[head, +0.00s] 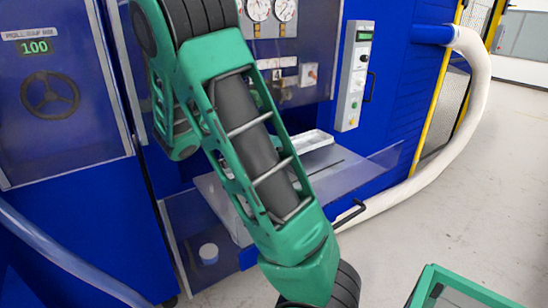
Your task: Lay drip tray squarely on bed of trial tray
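A flat grey tray (335,172) juts from the blue machine, partly hidden behind my green arm. It looks like the trial tray, with a black handle (350,213) at its front. A small pale, shallow tray-like piece (312,141) lies at its back, close to the machine; I cannot tell whether this is the drip tray. My arm crosses the middle of the view and runs down past the bottom edge. My gripper is outside the picture, so what it holds is not shown.
A clear panel (385,158) stands beside the grey tray. A control box (355,75) is on the machine front. A thick white hose (470,130) curves down at the right. A green-rimmed container (460,283) stands at the lower right. Floor between is clear.

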